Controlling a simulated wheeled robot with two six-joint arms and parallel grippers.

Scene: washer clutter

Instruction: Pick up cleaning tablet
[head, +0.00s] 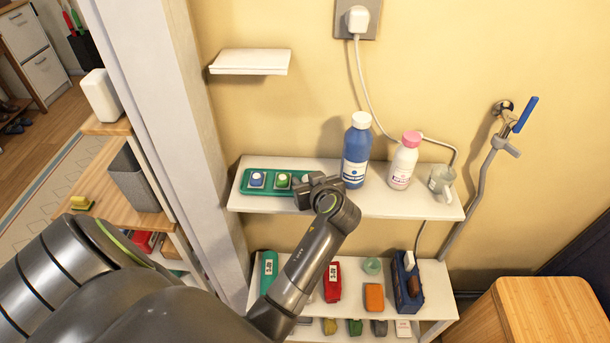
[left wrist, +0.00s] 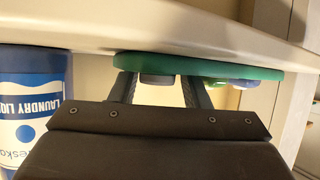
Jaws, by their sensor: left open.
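A green tray (head: 270,191) lies on the upper white shelf. Two cleaning tablets show in it in the head view, a blue-topped one (head: 257,179) and a green-topped one (head: 282,181). My left gripper (head: 311,189) is at the tray's right end and hides that part. In the left wrist view, which is upside down, my open left gripper's fingers (left wrist: 160,92) reach the green tray (left wrist: 190,66). A greyish tablet (left wrist: 157,80) shows between them; I cannot tell whether they touch it. The other tablets (left wrist: 230,83) are beside the right finger. My right gripper is not in view.
The lower shelf (head: 437,287) holds several items. A small empty shelf (head: 250,61) is above.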

